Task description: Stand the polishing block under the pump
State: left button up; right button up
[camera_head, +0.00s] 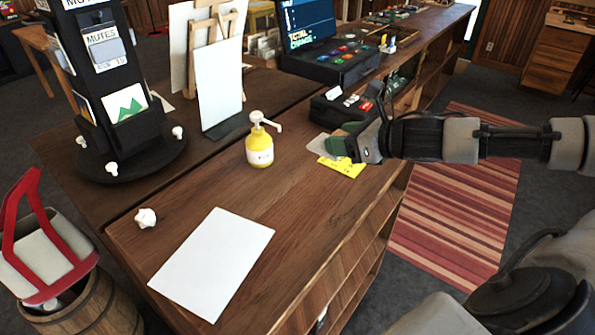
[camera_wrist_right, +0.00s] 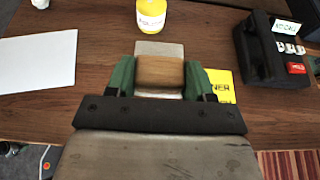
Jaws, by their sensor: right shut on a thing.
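The polishing block (camera_wrist_right: 160,71) is a small brown wooden block, held between the green fingers of my right gripper in the right wrist view. In the head view my right gripper (camera_head: 344,141) is low over the counter, right of the pump, and hides the block. The pump (camera_head: 259,149) is a yellow bottle with a white nozzle pointing right; its lower part shows in the right wrist view (camera_wrist_right: 151,15), beyond the block. A flat grey pad (camera_head: 321,148) lies under the gripper; I cannot tell whether the block touches it. My left gripper is not in view.
A yellow card (camera_head: 342,167) lies beside the pad. A white sheet (camera_head: 212,262) and a small white knob-like object (camera_head: 145,217) are on the near counter. A black card terminal (camera_head: 340,108) stands behind my gripper. A black display stand (camera_head: 112,110) stands left. The counter before the pump is clear.

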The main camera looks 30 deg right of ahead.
jog(key=s, duration=0.1)
jog(key=p, duration=0.2)
send_over(298, 179)
notch_tip(298, 179, down, 7)
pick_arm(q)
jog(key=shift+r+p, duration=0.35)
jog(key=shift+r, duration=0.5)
pick_arm(e)
jog(key=shift+f, duration=2.05)
jog(key=shift+a+f, duration=0.1)
jog(key=o, duration=1)
